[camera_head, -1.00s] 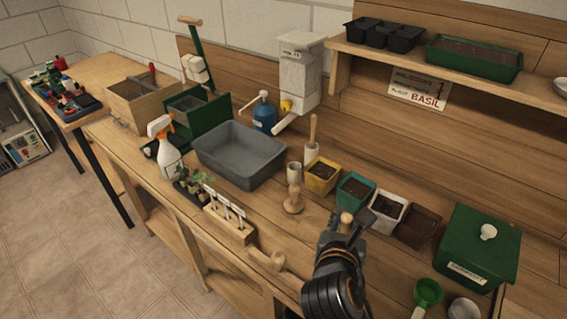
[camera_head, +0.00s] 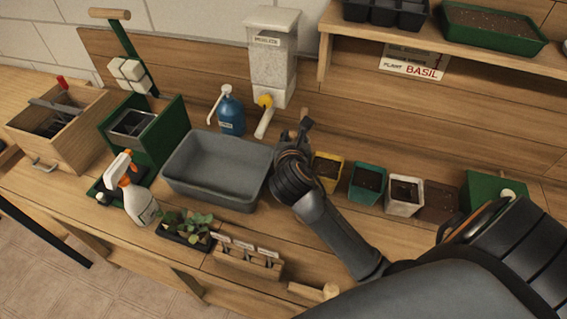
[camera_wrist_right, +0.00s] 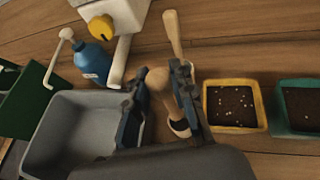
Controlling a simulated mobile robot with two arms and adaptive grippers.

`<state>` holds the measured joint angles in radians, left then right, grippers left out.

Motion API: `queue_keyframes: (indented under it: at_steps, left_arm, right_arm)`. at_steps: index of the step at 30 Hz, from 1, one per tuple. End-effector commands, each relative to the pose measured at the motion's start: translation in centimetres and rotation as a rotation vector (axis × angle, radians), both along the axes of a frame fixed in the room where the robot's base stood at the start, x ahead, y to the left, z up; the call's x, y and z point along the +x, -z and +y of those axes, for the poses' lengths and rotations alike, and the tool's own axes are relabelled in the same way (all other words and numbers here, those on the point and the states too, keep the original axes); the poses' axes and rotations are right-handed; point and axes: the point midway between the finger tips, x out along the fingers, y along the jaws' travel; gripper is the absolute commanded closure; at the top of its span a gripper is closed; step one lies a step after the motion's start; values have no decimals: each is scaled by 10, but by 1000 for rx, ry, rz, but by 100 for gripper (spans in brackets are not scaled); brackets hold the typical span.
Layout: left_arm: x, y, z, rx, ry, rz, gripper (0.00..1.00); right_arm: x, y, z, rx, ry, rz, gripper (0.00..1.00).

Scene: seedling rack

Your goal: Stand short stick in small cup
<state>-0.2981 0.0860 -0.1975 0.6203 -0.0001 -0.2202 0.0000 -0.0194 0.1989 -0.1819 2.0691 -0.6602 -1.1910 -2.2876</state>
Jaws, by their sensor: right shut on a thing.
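My right gripper (camera_head: 295,145) is over the bench between the grey tub and the yellow pot. In the right wrist view the gripper (camera_wrist_right: 160,80) is shut on the short wooden stick (camera_wrist_right: 161,92), round end up. The stick's lower part reaches down toward a small cup (camera_wrist_right: 180,128) with a pale rim and dark inside; I cannot tell whether its tip is inside. A taller wooden stick (camera_wrist_right: 172,35) stands just behind the right finger, its base hidden. In the head view my gripper hides both cups. My left gripper is not in view.
The grey tub (camera_head: 215,198) is left of my gripper. The yellow pot (camera_head: 328,182), teal pot (camera_head: 367,198), white pot (camera_head: 404,208) and brown pot (camera_head: 438,212) stand to the right. A white dispenser (camera_head: 270,75) and blue bottle (camera_head: 230,115) stand behind.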

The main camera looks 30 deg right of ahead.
Motion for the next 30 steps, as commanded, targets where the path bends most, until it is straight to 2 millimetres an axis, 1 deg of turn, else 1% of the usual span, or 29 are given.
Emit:
queue_keyframes:
  at_steps: [1,3,7,11,15,20,28,29,30]
  left_arm:
    - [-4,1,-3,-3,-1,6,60]
    - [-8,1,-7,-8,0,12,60]
    - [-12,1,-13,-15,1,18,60]
    - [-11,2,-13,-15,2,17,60]
    - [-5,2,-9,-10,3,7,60]
    - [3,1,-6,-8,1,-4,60]
    - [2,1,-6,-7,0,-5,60]
    - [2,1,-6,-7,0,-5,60]
    - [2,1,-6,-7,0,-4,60]
  right_arm:
    - [-1,12,0,1,1,6,100]
    - [-1,24,0,0,1,5,100]
    - [0,36,0,0,1,0,100]
    - [-1,52,0,0,0,5,100]
    - [-1,70,1,1,0,2,100]
    - [0,75,1,0,-1,-1,100]
    - [0,78,1,0,-1,0,100]
    - [0,77,1,0,-1,-1,70]
    - [0,77,1,0,-1,-1,62]
